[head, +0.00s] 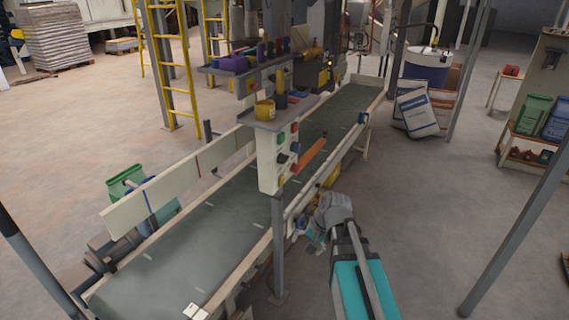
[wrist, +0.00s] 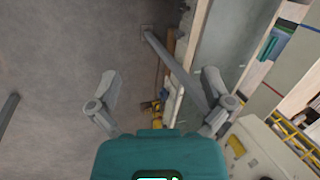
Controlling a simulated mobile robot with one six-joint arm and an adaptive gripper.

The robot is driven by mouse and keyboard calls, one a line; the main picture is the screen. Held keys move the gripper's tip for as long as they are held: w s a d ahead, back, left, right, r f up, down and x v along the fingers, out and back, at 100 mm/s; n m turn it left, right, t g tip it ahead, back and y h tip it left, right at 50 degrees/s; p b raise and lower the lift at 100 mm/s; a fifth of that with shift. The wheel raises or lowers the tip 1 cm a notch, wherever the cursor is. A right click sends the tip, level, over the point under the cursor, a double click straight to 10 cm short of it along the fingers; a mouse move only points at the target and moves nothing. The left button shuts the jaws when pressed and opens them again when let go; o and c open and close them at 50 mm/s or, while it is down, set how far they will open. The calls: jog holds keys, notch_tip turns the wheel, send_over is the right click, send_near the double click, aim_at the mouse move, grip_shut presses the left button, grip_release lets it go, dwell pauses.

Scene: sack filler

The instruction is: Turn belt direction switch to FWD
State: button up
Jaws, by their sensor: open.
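A cream control box (head: 268,165) is mounted on a grey post beside the conveyor belt (head: 190,240). Its side face carries several coloured buttons and a dark knob (head: 282,158) that looks like the direction switch. Its label and setting are too small to read. My gripper (head: 322,222) is below and to the right of the box, apart from it. In the wrist view my gripper (wrist: 160,84) is open and empty, its two fingers spread wide.
A shelf (head: 250,68) with coloured items is fixed above the box. A yellow cup (head: 265,110) stands on top of it. The belt's rail and the post (head: 279,250) are close to my arm.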

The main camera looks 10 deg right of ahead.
jog(key=w+r+m+t+y+b, duration=0.1)
jog(key=w+r+m+t+y, duration=0.15)
jog(key=w+m, duration=0.35)
jog(key=m+t+y+b, duration=0.4)
jog(key=m+t+y, duration=0.35)
jog(key=m, duration=0.65)
send_near(287, 160)
jog(key=v, duration=0.3)
jog(key=shift+w+d+g, duration=0.1)
jog(key=shift+w+g, duration=0.15)
jog(key=shift+g, duration=0.05)
jog(key=shift+w, duration=0.1)
jog(key=x, duration=1.3)
jog(key=shift+w+a+r, duration=0.1)
jog(key=shift+a+r, duration=0.05)
jog(key=shift+a, duration=0.3)
